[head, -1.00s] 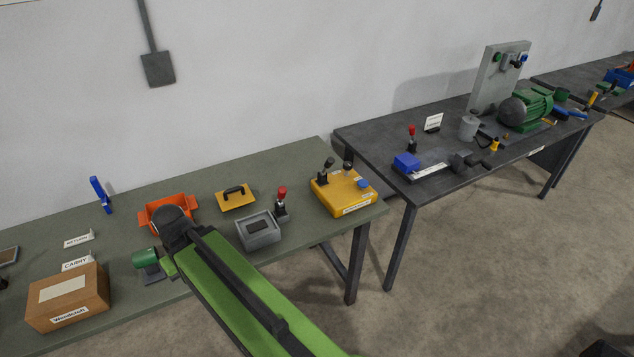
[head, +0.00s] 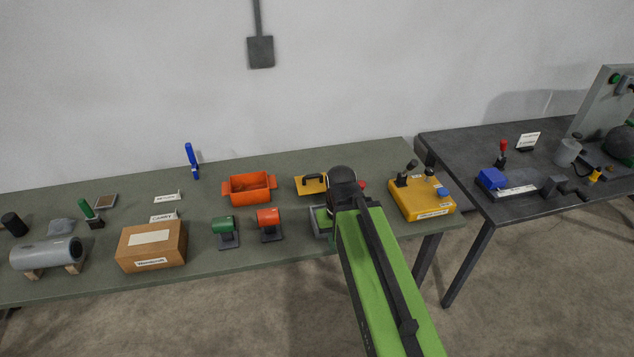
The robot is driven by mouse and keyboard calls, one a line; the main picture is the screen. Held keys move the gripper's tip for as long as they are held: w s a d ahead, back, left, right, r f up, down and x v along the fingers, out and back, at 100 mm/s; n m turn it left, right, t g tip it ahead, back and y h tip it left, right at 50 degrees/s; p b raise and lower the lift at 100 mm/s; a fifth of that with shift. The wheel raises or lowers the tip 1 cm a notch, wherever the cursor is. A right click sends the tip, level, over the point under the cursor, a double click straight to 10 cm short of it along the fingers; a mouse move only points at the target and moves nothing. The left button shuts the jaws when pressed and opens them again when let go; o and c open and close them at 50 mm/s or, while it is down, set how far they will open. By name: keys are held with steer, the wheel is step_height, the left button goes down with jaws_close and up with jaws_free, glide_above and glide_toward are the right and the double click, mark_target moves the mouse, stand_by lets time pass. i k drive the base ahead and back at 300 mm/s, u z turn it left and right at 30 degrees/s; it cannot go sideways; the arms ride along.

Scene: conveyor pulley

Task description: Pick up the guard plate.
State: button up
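The guard plate (head: 311,184) appears to be the yellow plate with a black handle. It lies on the green-grey table (head: 300,258), right of the orange bin. Its right end is partly hidden behind the dark joint at the end of my green arm. My gripper cannot be made out; the arm's links cover that area. I cannot tell how far the arm is above the plate.
An orange bin (head: 249,187), a green roller on a stand (head: 227,231), a red-orange roller on a stand (head: 269,225) and a cardboard box (head: 152,245) stand to the left. A yellow control box (head: 421,199) is to the right. A grey box (head: 321,222) is partly covered by my arm. A dark table (head: 470,188) adjoins at right.

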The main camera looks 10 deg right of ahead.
mark_target(311, 184)
steer(key=i, duration=1)
steer(key=z, duration=0.15)
steer(key=k, duration=0.65)
steer(key=u, duration=3.6)
steer(key=k, duration=1)
steer(key=z, duration=1.25)
